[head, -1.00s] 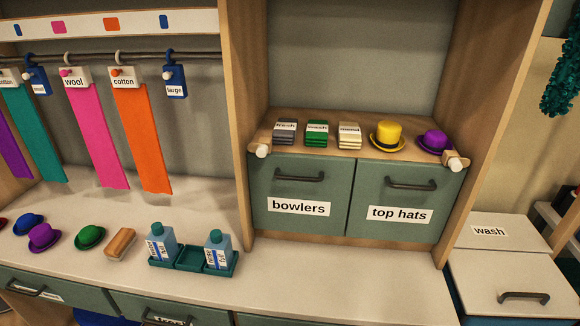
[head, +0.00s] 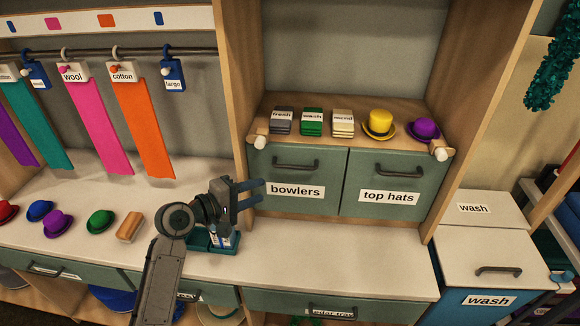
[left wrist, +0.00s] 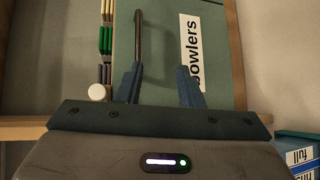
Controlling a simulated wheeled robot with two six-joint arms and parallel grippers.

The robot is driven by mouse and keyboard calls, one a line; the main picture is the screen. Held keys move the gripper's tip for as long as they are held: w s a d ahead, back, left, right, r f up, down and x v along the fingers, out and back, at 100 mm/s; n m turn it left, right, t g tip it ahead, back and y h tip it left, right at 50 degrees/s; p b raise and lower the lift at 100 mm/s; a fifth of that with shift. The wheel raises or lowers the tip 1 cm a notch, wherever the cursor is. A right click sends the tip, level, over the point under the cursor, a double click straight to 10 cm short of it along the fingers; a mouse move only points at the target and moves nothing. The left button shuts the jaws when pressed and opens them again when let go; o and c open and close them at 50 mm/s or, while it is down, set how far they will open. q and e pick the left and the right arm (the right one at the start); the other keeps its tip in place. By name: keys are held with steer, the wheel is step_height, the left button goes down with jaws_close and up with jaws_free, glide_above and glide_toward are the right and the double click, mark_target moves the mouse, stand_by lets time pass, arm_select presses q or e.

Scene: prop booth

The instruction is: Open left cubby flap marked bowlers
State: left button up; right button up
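The green bowlers flap (head: 330,165) is shut, on the left of the cubby under the wooden shelf. Its dark bar handle (head: 296,167) runs across the upper part, above the white bowlers label (head: 295,191). My left gripper (head: 262,190) is open and empty at the flap's left edge, below and left of the handle. In the left wrist view the open fingers (left wrist: 160,82) point at the flap (left wrist: 165,40). There the handle (left wrist: 138,35) lines up with the left finger, and the label (left wrist: 190,50) lies beyond the right finger. My right gripper is out of view.
The top hats flap (head: 360,172) beside it is shut. Cloths, a yellow hat (head: 380,123) and a purple hat (head: 424,129) sit on the shelf above. A teal bottle tray (head: 198,243) is partly hidden behind my left gripper. The counter before the flaps (head: 330,240) is clear.

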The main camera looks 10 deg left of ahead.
mark_target(292, 168)
arm_select(q)
steer(key=shift+n+h, duration=0.3)
steer(key=shift+h, duration=0.2)
steer(key=w+d+p, duration=0.1)
steer(key=w+d, duration=0.1)
steer(key=w+d+r+p, duration=0.1)
steer(key=w+d, duration=0.1)
steer(key=w, duration=0.1)
steer(key=w+d+p, duration=0.1)
steer(key=w+d, duration=0.1)
steer(key=d, duration=0.1)
steer(key=shift+w+d+r, duration=0.1)
steer(key=shift+w+r, duration=0.15)
steer(key=shift+w+d+f+p, duration=0.15)
steer(key=shift+w+d+p, duration=0.15)
steer(key=shift+p, duration=0.05)
jaws_close()
